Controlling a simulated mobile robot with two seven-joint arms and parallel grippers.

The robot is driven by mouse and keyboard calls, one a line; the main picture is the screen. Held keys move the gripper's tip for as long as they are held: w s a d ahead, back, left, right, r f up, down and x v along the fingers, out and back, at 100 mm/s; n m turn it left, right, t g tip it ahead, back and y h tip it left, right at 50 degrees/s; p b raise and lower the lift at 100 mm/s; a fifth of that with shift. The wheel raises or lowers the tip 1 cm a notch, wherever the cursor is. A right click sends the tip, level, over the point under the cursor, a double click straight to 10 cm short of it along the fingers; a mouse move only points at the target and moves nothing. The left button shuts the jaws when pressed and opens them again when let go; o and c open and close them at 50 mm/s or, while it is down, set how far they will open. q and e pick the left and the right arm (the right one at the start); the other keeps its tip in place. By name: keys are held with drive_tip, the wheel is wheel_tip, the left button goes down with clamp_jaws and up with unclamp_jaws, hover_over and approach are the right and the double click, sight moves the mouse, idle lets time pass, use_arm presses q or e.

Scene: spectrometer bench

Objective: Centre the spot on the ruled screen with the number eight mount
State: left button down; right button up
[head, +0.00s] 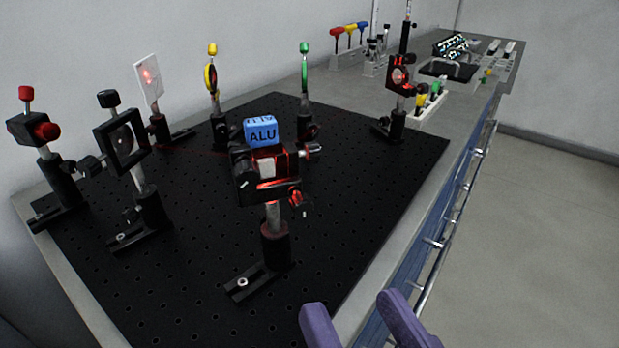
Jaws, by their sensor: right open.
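A white card (154,92), likely the ruled screen, stands tilted on a post at the back left; its ruling is too small to make out. A red spot (147,75) glows on its upper part. Several post mounts stand on the black breadboard: a black square-framed mount (104,147), a front mount (252,184) with a blue ALU block (262,131) on top, and a red-lit mount (389,87) at the back right. I cannot read a number eight on any. My right gripper (350,303) is open and empty at the bottom edge, apart from the mounts. My left gripper is out of view.
A red-and-black post unit (43,130) stands far left. Yellow-topped (211,77) and green-topped (304,78) posts stand behind the front mount. Coloured-handled tools (349,33) sit at the back. A metal rail (440,243) runs along the bench's right side. The breadboard's right front (345,220) is clear.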

sight(304, 209)
drive_tip(key=x, duration=0.9)
drive_tip(key=shift+w+p, duration=0.35)
clamp_jaws()
